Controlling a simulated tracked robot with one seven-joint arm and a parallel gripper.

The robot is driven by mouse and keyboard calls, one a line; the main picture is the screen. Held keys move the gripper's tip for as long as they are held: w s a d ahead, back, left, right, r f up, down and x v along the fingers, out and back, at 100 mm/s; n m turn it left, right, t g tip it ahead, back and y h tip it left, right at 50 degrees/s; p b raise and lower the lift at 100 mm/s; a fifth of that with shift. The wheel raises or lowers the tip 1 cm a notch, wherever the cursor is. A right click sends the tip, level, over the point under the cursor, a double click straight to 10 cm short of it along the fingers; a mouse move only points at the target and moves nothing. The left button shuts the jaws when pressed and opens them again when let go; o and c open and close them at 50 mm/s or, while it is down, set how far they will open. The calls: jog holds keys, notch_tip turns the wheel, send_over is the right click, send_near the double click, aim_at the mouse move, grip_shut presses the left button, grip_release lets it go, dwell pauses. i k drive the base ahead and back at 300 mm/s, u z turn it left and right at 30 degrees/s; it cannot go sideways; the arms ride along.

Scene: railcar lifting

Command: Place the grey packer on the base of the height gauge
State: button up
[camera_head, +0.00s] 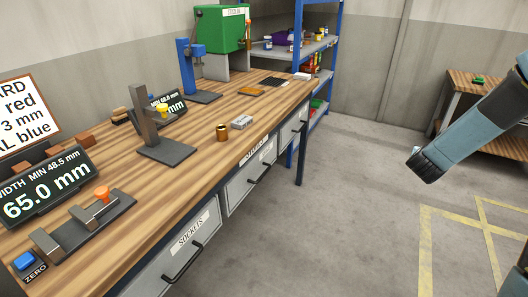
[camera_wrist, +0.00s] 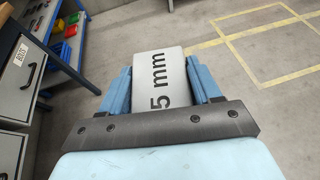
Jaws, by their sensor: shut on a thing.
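My gripper (camera_wrist: 164,90) is shut on a light grey block, the grey packer (camera_wrist: 160,75), in the wrist view. The packer lies between the two blue fingers, with black print reading "5 mm" on its face; part of the print may be hidden. Floor shows beyond it. The height gauge (camera_head: 147,118) stands on the bench in the head view, a dark grey post with a yellow tip. Its flat dark base (camera_head: 168,152) is bare. In the head view my arm is at the right, out over the floor, well away from the gauge; the packer is not clearly visible there.
The wooden bench (camera_head: 225,160) holds a small grey block (camera_head: 241,122) and a brass cylinder (camera_head: 222,132) right of the gauge. A width gauge (camera_head: 85,222) with a 65.0 mm display (camera_head: 47,188) is nearer. A blue stand (camera_head: 188,70) is behind. Floor is clear between bench and arm.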

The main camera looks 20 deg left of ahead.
aim_at(173, 152)
jog(key=u, duration=0.1)
jog(key=k, duration=0.95)
jog(key=u, duration=0.65)
jog(key=i, duration=0.95)
jog(key=u, duration=0.15)
